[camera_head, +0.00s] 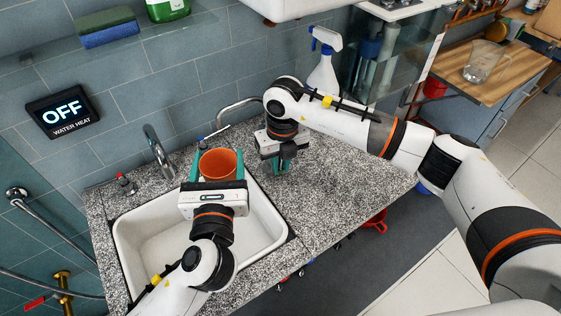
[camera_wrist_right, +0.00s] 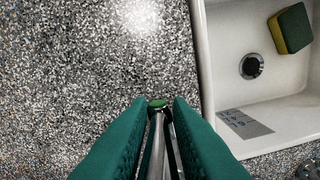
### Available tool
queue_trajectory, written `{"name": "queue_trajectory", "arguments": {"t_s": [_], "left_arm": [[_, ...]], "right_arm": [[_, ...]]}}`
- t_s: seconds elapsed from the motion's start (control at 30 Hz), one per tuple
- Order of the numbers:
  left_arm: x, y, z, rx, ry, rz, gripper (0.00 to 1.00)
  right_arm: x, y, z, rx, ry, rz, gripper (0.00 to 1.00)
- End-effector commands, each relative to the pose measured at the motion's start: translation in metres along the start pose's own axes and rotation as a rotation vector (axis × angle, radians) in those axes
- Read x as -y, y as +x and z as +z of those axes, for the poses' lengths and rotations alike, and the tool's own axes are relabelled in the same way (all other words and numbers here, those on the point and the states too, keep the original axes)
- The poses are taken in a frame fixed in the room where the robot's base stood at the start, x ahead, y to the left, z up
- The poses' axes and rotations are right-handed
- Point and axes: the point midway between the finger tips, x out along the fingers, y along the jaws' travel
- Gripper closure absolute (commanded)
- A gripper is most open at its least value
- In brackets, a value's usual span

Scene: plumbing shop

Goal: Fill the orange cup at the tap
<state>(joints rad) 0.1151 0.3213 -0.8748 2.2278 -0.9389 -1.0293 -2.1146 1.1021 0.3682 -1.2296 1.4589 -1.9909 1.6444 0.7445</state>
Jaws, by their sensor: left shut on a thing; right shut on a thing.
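The orange cup (camera_head: 218,163) is upright at the back of the white sink (camera_head: 122,235). My left gripper (camera_head: 213,170) is shut on it, with a teal finger on each side. A curved metal tap (camera_head: 237,103) arches near the cup; whether its spout is over the cup, I cannot tell. My right gripper (camera_head: 283,162) points down at the counter right of the sink. In the right wrist view its teal fingers (camera_wrist_right: 161,120) are shut on a slim metal rod with a green end (camera_wrist_right: 157,103). The cup's inside shows no clear water.
A second chrome tap (camera_head: 158,150) and a red-topped valve (camera_head: 125,184) stand at the sink's back left. A water heat panel (camera_head: 62,111) reads OFF. A spray bottle (camera_head: 323,70) stands at the back. A sponge (camera_wrist_right: 290,28) lies in the sink. The speckled counter (camera_head: 335,205) is clear.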

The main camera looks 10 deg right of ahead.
Motion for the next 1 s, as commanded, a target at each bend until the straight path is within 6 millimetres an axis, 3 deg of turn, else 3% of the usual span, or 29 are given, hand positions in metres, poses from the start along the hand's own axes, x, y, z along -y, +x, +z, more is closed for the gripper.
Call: {"name": "queue_trajectory", "arguments": {"t_s": [0.27, 1.0], "left_arm": [[0.0, 0.0, 0.0, 0.0, 0.0, 0.0, 0.57], [0.0, 0.0, 0.0, 0.0, 0.0, 0.0, 0.57]], "right_arm": [[-0.006, 0.001, 0.0, 0.031, 0.009, -0.132, 1.0], [-0.023, 0.01, -0.004, 0.154, 0.013, -0.76, 1.0]]}}
